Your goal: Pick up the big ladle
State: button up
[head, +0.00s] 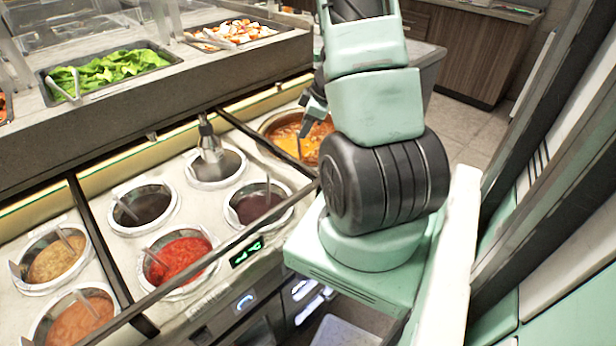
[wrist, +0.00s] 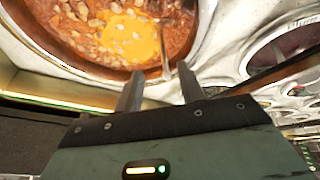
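The large round well (head: 263,127) holds an orange-brown stew and sits at the back right of the sauce counter. The big ladle's thin metal handle (wrist: 166,62) stands at the well's near rim in the wrist view; its bowl is hidden in the stew. My gripper (wrist: 160,72) is open, with its two dark fingers apart at the rim of the well. The handle appears between the fingertips, and I see no contact. In the head view my gripper (head: 311,106) hangs over the well, partly hidden by my arm.
Smaller sauce wells (head: 178,262) with their own ladles fill the counter to the left. A raised shelf (head: 150,95) with a lettuce tray (head: 105,72) runs along the back. Another well (wrist: 285,48) lies to the right in the wrist view. Open floor (head: 465,128) shows behind.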

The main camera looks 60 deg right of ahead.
aim_at(299, 146)
jog(key=x, duration=0.1)
jog(key=b+x, duration=0.1)
jog(key=x, duration=0.3)
jog(key=shift+a+r+b, duration=0.1)
jog(key=shift+a+b, duration=0.25)
jog(key=shift+a, duration=0.05)
grip_shut()
jog(key=shift+r, duration=0.15)
notch_tip(299, 146, up, 10)
jog(key=p, duration=0.4)
jog(key=shift+p, duration=0.4)
